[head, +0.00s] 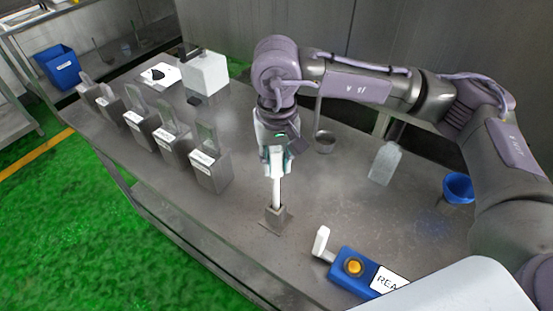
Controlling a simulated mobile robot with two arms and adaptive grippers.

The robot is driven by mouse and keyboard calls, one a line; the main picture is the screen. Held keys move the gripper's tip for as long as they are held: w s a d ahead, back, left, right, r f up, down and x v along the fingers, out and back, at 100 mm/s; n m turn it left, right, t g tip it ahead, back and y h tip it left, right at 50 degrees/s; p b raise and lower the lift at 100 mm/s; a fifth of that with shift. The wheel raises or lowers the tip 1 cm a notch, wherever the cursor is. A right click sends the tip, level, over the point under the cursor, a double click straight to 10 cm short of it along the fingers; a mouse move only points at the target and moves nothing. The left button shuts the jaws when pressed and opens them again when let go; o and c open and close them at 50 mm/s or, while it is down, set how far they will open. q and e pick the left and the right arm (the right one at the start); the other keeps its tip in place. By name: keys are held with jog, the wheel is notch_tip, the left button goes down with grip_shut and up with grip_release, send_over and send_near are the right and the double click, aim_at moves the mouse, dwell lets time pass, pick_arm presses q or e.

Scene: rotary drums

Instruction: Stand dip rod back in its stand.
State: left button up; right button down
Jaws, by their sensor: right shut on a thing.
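The dip rod (276,193) is a pale, upright rod under my right gripper (275,165). My right gripper points down and is shut on the rod's upper part, which the fingers hide. The stand (278,217) is a small grey square holder on a flat base on the table. The rod's lower end meets the stand's top opening in the head view. How deep it sits inside cannot be seen. My left gripper is not in view.
Several labelled grey holders (209,170) stand along the table's left side. A ladle (325,141) and a scraper (385,163) are behind right. A blue bowl (458,187) is at right. A blue box with an orange button (353,267) sits in front.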

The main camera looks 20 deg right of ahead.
jog(key=c, duration=0.9)
grip_release()
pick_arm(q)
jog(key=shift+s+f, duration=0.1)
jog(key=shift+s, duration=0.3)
pick_arm(e)
jog(key=shift+r+p, duration=0.25)
jog(key=shift+p, duration=0.15)
notch_tip(320, 180, up, 12)
jog(key=b, duration=0.4)
jog(key=shift+f, duration=0.15)
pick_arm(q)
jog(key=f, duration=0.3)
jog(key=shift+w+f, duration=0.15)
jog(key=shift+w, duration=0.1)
